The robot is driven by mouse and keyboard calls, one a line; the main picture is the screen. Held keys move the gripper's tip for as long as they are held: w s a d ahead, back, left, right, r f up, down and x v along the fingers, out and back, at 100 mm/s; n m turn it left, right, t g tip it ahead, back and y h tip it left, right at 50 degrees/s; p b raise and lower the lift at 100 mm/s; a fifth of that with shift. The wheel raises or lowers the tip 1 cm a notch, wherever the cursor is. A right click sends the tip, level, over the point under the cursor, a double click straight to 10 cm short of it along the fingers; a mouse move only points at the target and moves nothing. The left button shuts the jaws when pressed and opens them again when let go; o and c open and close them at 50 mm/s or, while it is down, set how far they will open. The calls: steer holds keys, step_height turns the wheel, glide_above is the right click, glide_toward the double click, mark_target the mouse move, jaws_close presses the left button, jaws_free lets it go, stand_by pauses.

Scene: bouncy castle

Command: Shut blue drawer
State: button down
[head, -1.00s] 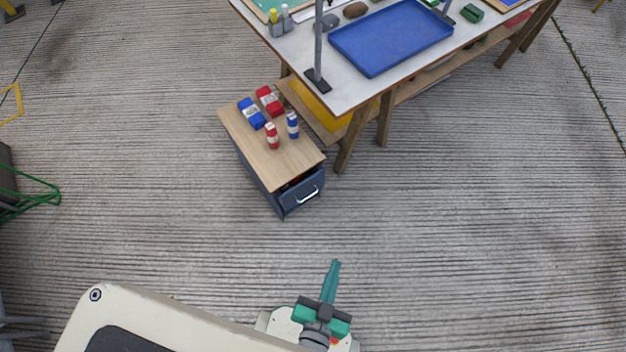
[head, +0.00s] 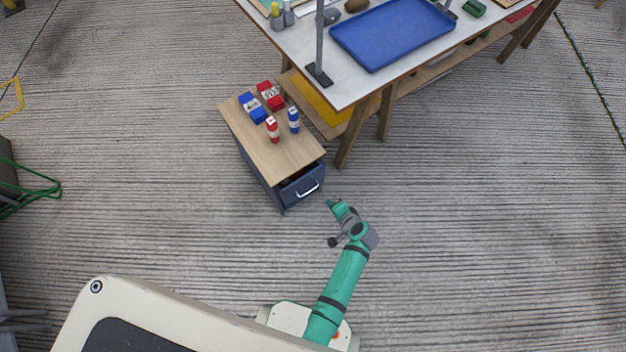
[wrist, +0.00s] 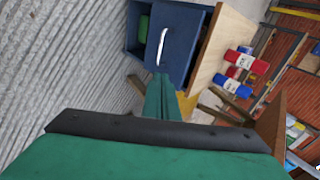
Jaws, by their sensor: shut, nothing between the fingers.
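The blue drawer (head: 302,187) is at the front of a small cabinet with a wooden top (head: 270,140). It stands partly open, with a dark gap under the top. Its silver handle (head: 307,190) faces my gripper. In the wrist view the drawer front (wrist: 172,45) is close ahead, and a green thing (wrist: 143,28) shows beside it, apparently inside an open space. My gripper (head: 332,203) is shut and empty, just right of and in front of the drawer. In the wrist view its fingers (wrist: 163,85) point at the drawer front near the handle; I cannot tell whether they touch.
Red and blue boxes (head: 252,107) and a red and a blue bottle (head: 293,120) stand on the cabinet top. A white table (head: 345,92) with a blue tray (head: 340,35) is behind on the right. The floor (head: 470,230) in front is clear.

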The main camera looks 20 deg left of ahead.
steer(key=shift+y, duration=0.6)
steer(key=shift+w+a+f, duration=0.95)
steer(key=shift+w+a, duration=0.75)
steer(key=shift+w+a+f, duration=0.95)
steer(key=shift+w+a, duration=0.75)
steer(key=shift+w+a+f, duration=0.95)
steer(key=shift+w+a, duration=0.75)
steer(key=shift+w+a, duration=0.8)
steer(key=shift+a, duration=0.2)
glide_toward(308, 174)
steer(key=s+d, duration=0.1)
steer(key=s+d+r, duration=0.1)
steer(key=d, duration=0.1)
steer(key=s+d, duration=0.1)
steer(key=shift+s+d+r, duration=0.1)
steer(key=shift+d+r, duration=0.05)
steer(key=shift+r, duration=0.2)
